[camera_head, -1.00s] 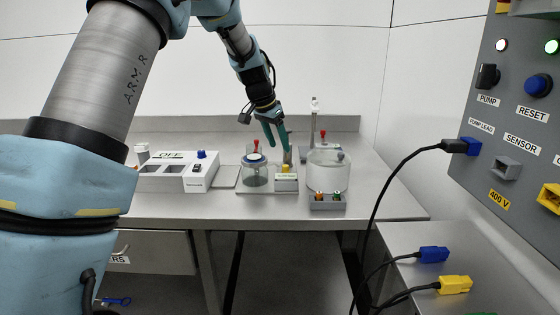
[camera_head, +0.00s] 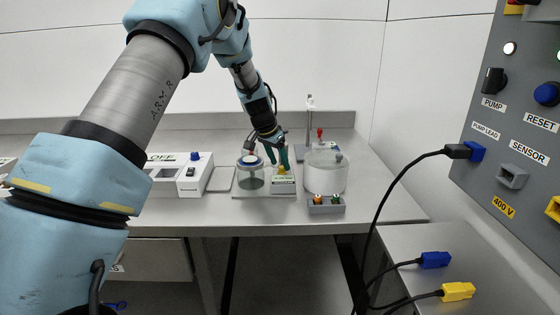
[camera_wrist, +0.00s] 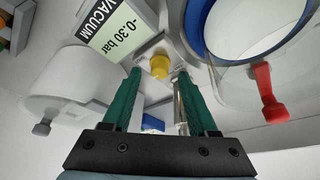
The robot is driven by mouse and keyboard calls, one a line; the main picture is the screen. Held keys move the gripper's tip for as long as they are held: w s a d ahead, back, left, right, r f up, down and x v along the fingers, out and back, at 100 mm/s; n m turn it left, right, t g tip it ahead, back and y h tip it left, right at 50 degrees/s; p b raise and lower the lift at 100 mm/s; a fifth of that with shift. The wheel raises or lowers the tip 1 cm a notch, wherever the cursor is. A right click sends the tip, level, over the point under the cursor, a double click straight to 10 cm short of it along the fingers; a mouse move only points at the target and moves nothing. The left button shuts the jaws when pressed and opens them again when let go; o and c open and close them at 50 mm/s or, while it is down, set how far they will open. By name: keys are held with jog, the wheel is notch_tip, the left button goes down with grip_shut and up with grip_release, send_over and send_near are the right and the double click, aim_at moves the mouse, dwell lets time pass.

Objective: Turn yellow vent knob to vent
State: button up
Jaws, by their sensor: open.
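The yellow vent knob (camera_wrist: 159,66) shows in the wrist view just beyond and between my two green fingertips. It also shows in the head view (camera_head: 281,170), on top of a small block with a label. My gripper (camera_wrist: 156,76) is open, with one finger on each side of the line to the knob. In the head view my gripper (camera_head: 276,160) points down close above the knob. A vacuum display (camera_wrist: 118,28) beside the knob reads -0.30 bar. I cannot tell whether a fingertip touches the knob.
A glass jar with a blue rim (camera_head: 250,177) and red lever (camera_wrist: 269,92) stands left of the knob in the head view. A white console (camera_head: 180,178) is further left. A control panel (camera_head: 525,130) is at right.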

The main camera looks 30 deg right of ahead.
jog(key=shift+x, duration=0.75)
jog(key=shift+c, duration=0.3)
grip_shut()
